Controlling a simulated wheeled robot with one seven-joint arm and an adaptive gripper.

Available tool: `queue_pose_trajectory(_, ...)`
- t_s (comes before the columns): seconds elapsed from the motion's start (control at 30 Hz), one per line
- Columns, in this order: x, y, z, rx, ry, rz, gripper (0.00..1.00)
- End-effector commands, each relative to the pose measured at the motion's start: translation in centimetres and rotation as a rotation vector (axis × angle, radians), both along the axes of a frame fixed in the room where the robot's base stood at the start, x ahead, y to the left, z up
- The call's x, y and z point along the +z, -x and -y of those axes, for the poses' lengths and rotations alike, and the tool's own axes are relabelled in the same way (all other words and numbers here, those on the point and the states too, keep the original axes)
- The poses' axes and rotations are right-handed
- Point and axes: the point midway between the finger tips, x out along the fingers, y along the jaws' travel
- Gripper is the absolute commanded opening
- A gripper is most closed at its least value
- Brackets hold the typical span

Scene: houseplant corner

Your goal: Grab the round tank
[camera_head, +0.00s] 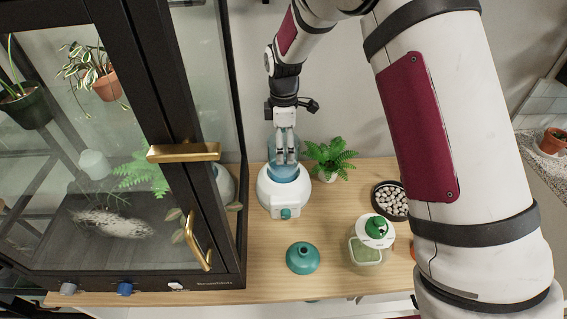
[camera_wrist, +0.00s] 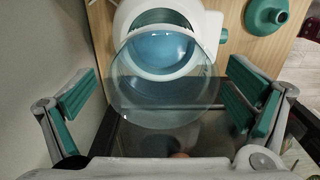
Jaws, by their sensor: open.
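The round tank (camera_head: 274,152) is a clear, blue-tinted vessel standing in the top of a rounded white base (camera_head: 262,190) with a teal knob (camera_head: 285,213). In the wrist view the tank (camera_wrist: 140,90) shows its rounded clear wall, with the white base (camera_wrist: 207,19) beyond it. My gripper (camera_head: 286,158) is over the tank and partly hides it in the head view. In the wrist view my gripper (camera_wrist: 165,100) is open, with its teal-padded fingers wide apart on either side of the tank. Neither finger appears to touch it.
A black-framed glass cabinet (camera_head: 171,130) with brass handles stands close on the left. A small fern (camera_head: 331,157) is close right of the tank. A teal funnel-shaped lid (camera_head: 302,258), a jar with green contents (camera_head: 366,250) and a pebble dish (camera_head: 391,201) are on the wooden top (camera_head: 336,220).

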Motion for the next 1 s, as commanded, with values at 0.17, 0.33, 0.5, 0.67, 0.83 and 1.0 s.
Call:
queue_pose_trajectory(0.17,-2.4,0.3,-0.1,0.0,0.001,-0.002,0.96)
queue_pose_trajectory(0.33,-3.4,0.1,0.0,0.0,0.0,0.001,0.96)
queue_pose_trajectory(0.5,-3.5,0.1,0.0,0.0,0.0,0.001,0.96)
queue_pose_trajectory(0.67,-3.5,0.1,0.0,0.0,0.0,0.001,0.65)
queue_pose_trajectory(0.83,-3.5,0.1,0.0,0.0,0.0,0.001,0.37)
queue_pose_trajectory(1.0,-3.4,0.1,-0.1,0.0,0.0,0.001,0.37)
